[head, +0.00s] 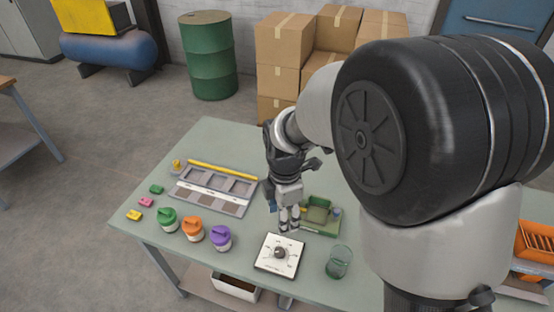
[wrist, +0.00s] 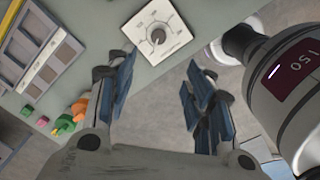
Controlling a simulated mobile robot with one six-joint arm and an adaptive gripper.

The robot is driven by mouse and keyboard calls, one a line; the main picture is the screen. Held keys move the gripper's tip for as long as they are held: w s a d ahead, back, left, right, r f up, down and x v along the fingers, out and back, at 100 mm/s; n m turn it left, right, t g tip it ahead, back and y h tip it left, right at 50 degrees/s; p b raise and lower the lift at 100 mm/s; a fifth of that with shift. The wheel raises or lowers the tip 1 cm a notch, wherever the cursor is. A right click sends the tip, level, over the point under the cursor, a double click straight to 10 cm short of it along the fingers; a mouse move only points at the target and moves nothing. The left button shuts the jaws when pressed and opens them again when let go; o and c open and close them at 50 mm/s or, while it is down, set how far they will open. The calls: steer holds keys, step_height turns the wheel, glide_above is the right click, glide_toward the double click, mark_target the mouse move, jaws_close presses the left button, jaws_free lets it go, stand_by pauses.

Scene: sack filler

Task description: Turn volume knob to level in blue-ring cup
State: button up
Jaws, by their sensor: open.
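The volume knob (head: 279,253) is a dark round dial on a white square plate with printed marks, lying near the table's front edge. It also shows in the wrist view (wrist: 158,36), at the top; its printed values are too small to read. A clear greenish glass cup (head: 338,262) stands to the right of the plate; I cannot make out a blue ring or its level. My gripper (head: 288,225) hangs just behind the knob plate, pointing down, apart from the knob. In the wrist view my gripper (wrist: 160,85) has its blue-padded fingers spread, with nothing between them.
Jars with green (head: 167,217), orange (head: 191,229) and purple (head: 221,237) lids stand left of the plate. A grey sectioned tray (head: 187,198) lies behind them. A green tray (head: 325,228) lies right of my gripper. My arm hides the table's right side.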

steer(key=f, duration=0.1)
steer(key=n+b, duration=0.1)
steer(key=b, duration=0.3)
glide_toward(279, 251)
step_height(279, 251, down, 9)
steer(key=shift+w+r, duration=0.1)
steer(key=shift+r, duration=0.05)
steer(key=shift+c, duration=0.2)
steer(key=c, duration=1)
